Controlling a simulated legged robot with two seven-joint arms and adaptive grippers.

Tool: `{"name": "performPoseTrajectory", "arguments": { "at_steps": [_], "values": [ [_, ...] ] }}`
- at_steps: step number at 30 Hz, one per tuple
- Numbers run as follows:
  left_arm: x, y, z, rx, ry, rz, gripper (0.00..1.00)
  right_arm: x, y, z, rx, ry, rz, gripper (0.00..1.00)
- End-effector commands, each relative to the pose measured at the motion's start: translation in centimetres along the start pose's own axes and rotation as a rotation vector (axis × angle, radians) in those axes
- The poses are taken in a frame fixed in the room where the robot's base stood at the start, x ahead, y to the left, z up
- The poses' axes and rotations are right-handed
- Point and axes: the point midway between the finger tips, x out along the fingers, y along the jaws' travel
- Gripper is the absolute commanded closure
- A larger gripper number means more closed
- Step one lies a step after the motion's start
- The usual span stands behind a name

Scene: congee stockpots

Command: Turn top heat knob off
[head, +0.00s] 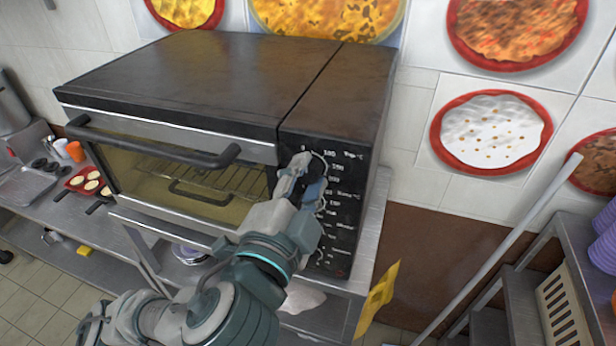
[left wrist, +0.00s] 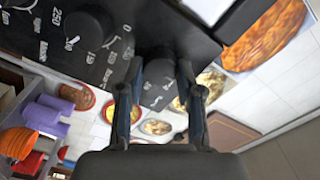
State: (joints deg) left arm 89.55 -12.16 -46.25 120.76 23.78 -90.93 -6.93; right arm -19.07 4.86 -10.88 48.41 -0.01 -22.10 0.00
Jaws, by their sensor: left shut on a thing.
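The black toaster oven (head: 205,85) stands on a metal shelf, its control panel (head: 345,206) on the right of its front. My left gripper (head: 303,182) is at the upper part of this panel and covers most of the top knob. In the left wrist view my left gripper (left wrist: 160,98) has its two fingers on either side of a dark round knob (left wrist: 159,82), shut on it. Another black knob (left wrist: 84,30) with printed numbers around it is beside it on the panel. The top knob's exact setting is hidden. My right gripper is in neither view.
The oven door's black handle (head: 150,143) sticks out left of my gripper. A counter with a tray (head: 28,187) and small items is at the far left. A slanted metal pole (head: 500,245) and a yellow piece (head: 376,298) are at the right.

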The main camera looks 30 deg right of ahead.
Motion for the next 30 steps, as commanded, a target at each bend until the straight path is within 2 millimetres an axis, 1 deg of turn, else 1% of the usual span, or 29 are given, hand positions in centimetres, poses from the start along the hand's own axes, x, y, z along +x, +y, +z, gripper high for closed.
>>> {"name": "performPoseTrajectory", "arguments": {
  "at_steps": [1,2,3,4,13,17,20,27,30],
  "values": [
    [0.2,0.6,0.4,0.002,-0.011,0.015,0.99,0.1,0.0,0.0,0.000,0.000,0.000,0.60],
    [0.2,0.6,0.4,0.002,-0.011,0.015,0.57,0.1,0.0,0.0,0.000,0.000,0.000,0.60],
    [0.1,0.6,0.3,0.002,-0.010,0.015,0.47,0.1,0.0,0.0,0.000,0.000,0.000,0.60],
    [0.1,0.5,0.3,0.002,-0.010,0.014,0.39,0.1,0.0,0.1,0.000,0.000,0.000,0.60],
    [0.0,0.3,0.0,0.003,-0.004,0.007,0.39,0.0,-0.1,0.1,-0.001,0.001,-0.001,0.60],
    [-1.0,0.3,-0.1,0.004,-0.001,0.006,0.39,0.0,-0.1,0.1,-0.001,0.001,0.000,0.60],
    [-2.8,0.2,0.0,0.005,0.000,0.004,0.39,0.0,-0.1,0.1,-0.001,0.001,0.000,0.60],
    [-8.2,0.2,0.1,0.004,-0.001,0.006,0.39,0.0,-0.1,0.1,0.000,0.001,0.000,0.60],
    [-9.9,0.2,0.2,0.003,-0.004,0.008,0.39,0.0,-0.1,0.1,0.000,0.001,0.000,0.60]
  ]
}}
